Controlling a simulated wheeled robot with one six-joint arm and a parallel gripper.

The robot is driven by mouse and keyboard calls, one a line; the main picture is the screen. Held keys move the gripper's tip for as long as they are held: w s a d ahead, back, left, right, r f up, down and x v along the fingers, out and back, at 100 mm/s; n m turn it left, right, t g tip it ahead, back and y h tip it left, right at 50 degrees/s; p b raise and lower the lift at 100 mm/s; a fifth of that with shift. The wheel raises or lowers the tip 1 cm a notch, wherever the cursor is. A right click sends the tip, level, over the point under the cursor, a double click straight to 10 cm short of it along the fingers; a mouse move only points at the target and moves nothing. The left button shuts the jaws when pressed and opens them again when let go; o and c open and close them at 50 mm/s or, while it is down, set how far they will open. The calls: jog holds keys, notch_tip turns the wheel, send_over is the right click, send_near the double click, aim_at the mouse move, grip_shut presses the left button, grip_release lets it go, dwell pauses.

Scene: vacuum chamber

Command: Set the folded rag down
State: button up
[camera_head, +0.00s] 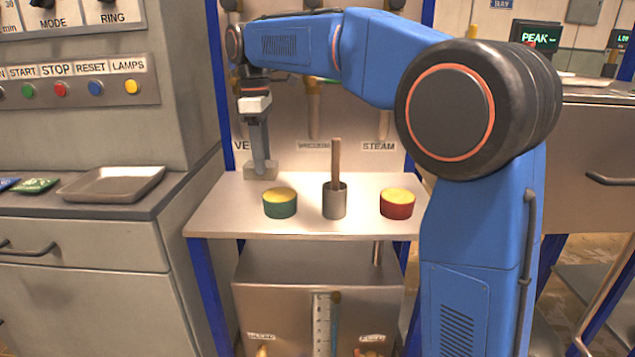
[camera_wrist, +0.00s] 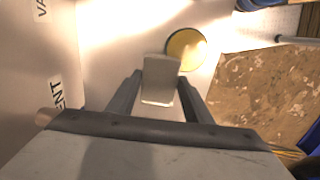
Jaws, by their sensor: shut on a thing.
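My gripper (camera_head: 262,161) points down over the back left part of the steel shelf (camera_head: 230,215). It is shut on the folded rag (camera_head: 257,174), a small pale grey block. In the wrist view the rag (camera_wrist: 160,82) sits between the two dark fingers, with its far end sticking out past them. The rag is at or just above the shelf top; I cannot tell whether it touches. In the head view the fingers partly hide its upper part.
A green tin with a yellow top (camera_head: 280,204) stands in front of the rag. A metal cup with a wooden stick (camera_head: 335,200) and a red tin (camera_head: 397,204) stand to the right. Valve handles hang at the back. The front left of the shelf is bare.

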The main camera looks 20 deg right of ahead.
jog(key=d+f, duration=0.1)
jog(key=d, duration=0.3)
jog(key=s+d, duration=0.1)
jog(key=d, duration=0.4)
jog(key=s+d+f, duration=0.1)
jog(key=d, duration=0.3)
jog(key=shift+d+f, duration=0.3)
jog(key=shift+f, duration=2.25)
jog(key=o, duration=1)
jog(key=shift+w+r, duration=0.1)
jog(key=shift+r, duration=3.7)
